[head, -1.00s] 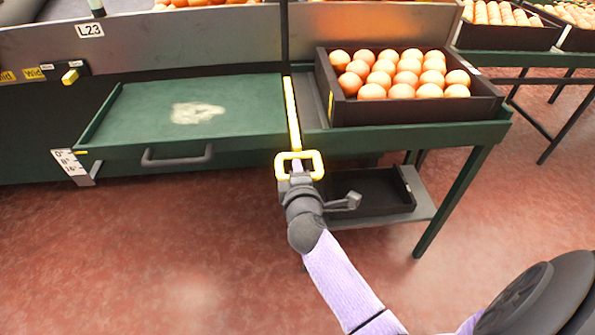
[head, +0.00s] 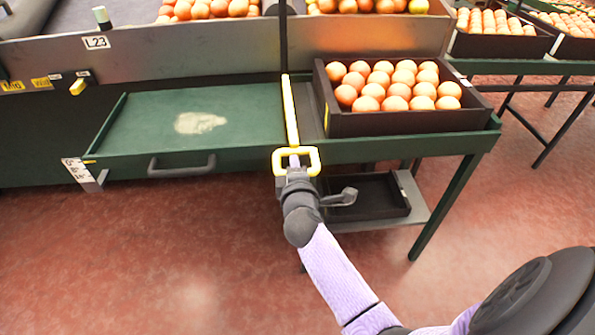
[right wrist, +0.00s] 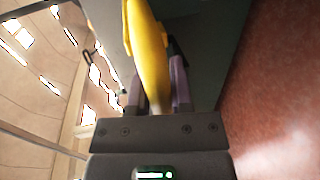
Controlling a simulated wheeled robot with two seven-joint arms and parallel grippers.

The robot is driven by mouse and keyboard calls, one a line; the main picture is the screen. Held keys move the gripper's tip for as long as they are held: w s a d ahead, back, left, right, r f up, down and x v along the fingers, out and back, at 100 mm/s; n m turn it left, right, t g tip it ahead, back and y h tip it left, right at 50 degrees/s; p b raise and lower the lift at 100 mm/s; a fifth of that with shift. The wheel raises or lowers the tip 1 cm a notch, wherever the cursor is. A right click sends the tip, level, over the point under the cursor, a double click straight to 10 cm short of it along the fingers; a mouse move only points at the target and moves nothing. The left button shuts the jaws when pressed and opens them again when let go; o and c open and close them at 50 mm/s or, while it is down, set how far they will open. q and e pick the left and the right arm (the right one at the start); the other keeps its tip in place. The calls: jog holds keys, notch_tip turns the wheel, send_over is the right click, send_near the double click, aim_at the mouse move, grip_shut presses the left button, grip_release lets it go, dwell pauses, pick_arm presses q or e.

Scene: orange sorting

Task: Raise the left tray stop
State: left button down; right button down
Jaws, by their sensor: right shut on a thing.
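The left tray stop is a yellow bar (head: 290,110) with a yellow loop handle (head: 313,151) at its near end. It lies along the right edge of the empty green tray surface (head: 245,105). My right gripper (head: 294,163) is at the loop handle and shut on it. In the right wrist view the yellow stop (right wrist: 148,55) runs between my two purple-grey fingers (right wrist: 160,92). The fingers hide part of the handle in the head view. My left gripper is not in view.
A dark crate of oranges (head: 410,122) stands on the green table to the right of the stop. A dark handle (head: 182,167) sticks out at the tray's front. The red floor in front is clear.

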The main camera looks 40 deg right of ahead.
jog(key=shift+w+r, duration=0.1)
jog(key=shift+r, duration=0.6)
jog(key=shift+f, duration=0.2)
jog(key=c, duration=0.7)
grip_release()
jog(key=shift+r, duration=0.1)
jog(key=shift+o, duration=0.8)
pick_arm(q)
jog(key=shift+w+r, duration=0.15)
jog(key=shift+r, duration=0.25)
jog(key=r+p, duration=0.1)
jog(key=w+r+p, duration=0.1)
jog(key=p, duration=0.1)
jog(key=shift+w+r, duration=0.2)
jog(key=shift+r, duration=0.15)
pick_arm(e)
jog(key=v, duration=1)
